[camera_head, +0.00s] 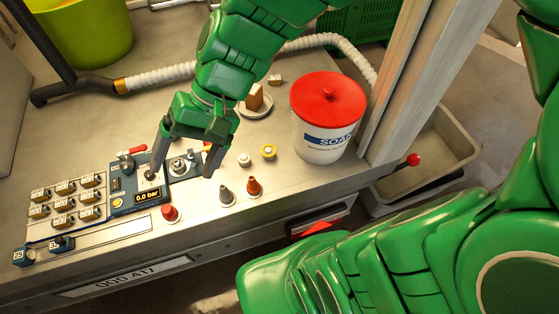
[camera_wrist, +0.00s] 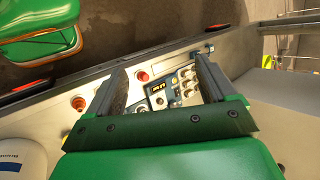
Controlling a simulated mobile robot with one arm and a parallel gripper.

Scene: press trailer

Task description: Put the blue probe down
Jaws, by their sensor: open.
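My gripper (camera_head: 186,162) is open, its two fingers spread above the bench, one over the blue gauge box and one to its right. Nothing shows held between them. In the wrist view my gripper (camera_wrist: 161,64) also has its fingers apart. A small grey-blue cone-shaped piece (camera_head: 226,195) stands upright on the bench just in front of the right finger, apart from it; I cannot tell surely whether it is the blue probe. An orange-brown cone (camera_head: 254,187) stands beside it. The blue gauge box (camera_head: 140,196) reads 0.0 bar; it also shows in the wrist view (camera_wrist: 157,94).
A white soap tub (camera_head: 322,140) with a red lid stands right of my gripper. A red button (camera_head: 170,212) is at the bench front. Several labelled blocks (camera_head: 66,187) sit left. A white hose (camera_head: 160,76) runs behind. Bare bench lies at front right.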

